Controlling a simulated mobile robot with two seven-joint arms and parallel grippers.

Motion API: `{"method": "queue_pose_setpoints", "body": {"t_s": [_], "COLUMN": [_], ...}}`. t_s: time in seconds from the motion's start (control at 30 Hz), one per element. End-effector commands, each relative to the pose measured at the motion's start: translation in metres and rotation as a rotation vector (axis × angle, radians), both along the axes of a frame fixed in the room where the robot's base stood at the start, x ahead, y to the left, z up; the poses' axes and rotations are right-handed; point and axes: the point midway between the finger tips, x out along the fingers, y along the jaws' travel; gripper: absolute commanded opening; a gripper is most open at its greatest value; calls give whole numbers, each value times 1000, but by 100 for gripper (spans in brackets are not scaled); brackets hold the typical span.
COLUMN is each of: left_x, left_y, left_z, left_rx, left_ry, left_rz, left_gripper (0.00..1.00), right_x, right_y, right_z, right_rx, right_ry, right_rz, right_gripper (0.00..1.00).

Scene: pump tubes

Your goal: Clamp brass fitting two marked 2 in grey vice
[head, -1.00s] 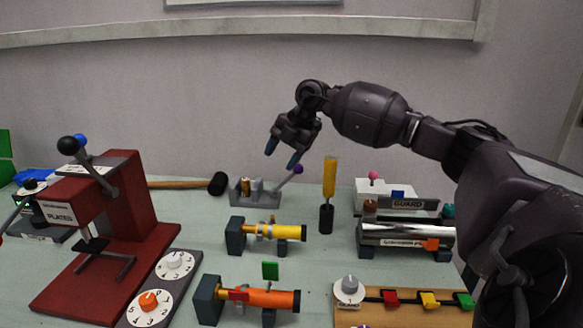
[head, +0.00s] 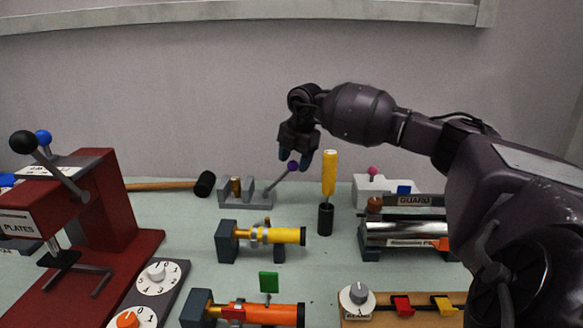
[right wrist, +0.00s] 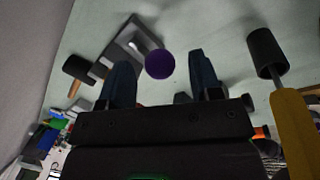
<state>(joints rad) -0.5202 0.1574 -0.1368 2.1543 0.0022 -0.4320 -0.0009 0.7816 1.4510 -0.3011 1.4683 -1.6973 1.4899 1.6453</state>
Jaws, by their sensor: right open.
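The grey vice (head: 229,202) stands on the bench below and left of my right gripper, and its grey body also shows in the right wrist view (right wrist: 122,48). A small brass fitting (head: 236,187) stands upright in the vice, beside its grey jaw block; no number is legible, and I cannot tell whether the jaw touches it. The vice's lever slants up to the right and ends in a purple ball (head: 293,166). My right gripper (head: 296,157) is open and points down at the ball. In the right wrist view the ball (right wrist: 160,64) appears between the fingers. My left gripper is out of view.
A yellow-handled tool (head: 329,175) stands in a black holder close right of the ball. A black-headed mallet (head: 205,184) lies left of the vice. The yellow tube assembly (head: 275,235) is in front. A red press (head: 90,200) stands left.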

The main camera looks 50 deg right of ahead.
Motion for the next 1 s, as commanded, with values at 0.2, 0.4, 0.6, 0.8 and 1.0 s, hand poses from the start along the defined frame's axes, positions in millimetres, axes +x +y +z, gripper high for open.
{"method": "queue_pose_setpoints", "body": {"t_s": [0.2, 0.4, 0.6, 0.8, 1.0], "left_x": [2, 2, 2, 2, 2], "left_y": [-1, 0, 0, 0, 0], "left_z": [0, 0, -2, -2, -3], "left_rx": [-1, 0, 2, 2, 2], "left_ry": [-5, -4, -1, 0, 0], "left_rz": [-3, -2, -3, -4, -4], "left_gripper": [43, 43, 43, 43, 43], "right_x": [4, 4, 4, 4, 4], "right_y": [0, 0, 0, 0, 0], "right_z": [-19, -20, -20, -20, -20], "right_rx": [1, 1, 1, 1, 1], "right_ry": [0, -2, -2, -2, -2], "right_rz": [0, 0, 0, 0, 0], "right_gripper": [58, 58, 51, 20, 0]}}
